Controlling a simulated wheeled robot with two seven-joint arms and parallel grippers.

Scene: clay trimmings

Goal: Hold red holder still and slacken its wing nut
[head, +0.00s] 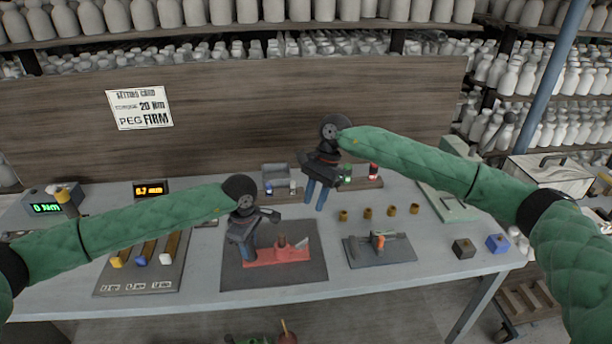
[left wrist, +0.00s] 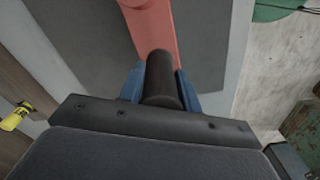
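The red holder (head: 270,257) lies on a dark mat (head: 235,278) on the table. A small red upright part (head: 282,242) and a pale grey slanted piece (head: 301,245) stand towards its right end; I cannot tell which is the wing nut. My left gripper (head: 250,259) is at the holder's left end. In the left wrist view its blue fingers (left wrist: 161,88) lie close along both sides of the dark handle (left wrist: 162,75), at the end of the red bar (left wrist: 155,25). My right gripper (head: 317,201) is open and empty, raised behind and right of the holder.
A dark plate with an orange-topped tool (head: 379,241) lies to the right. Several brass pegs (head: 367,212) stand behind it. A rack of tools (head: 140,262) lies left. A card reading 20 Nm, PEG FIRM (head: 140,107) hangs behind; displays show 0 Nm (head: 46,208) and 6.7 mm (head: 151,189).

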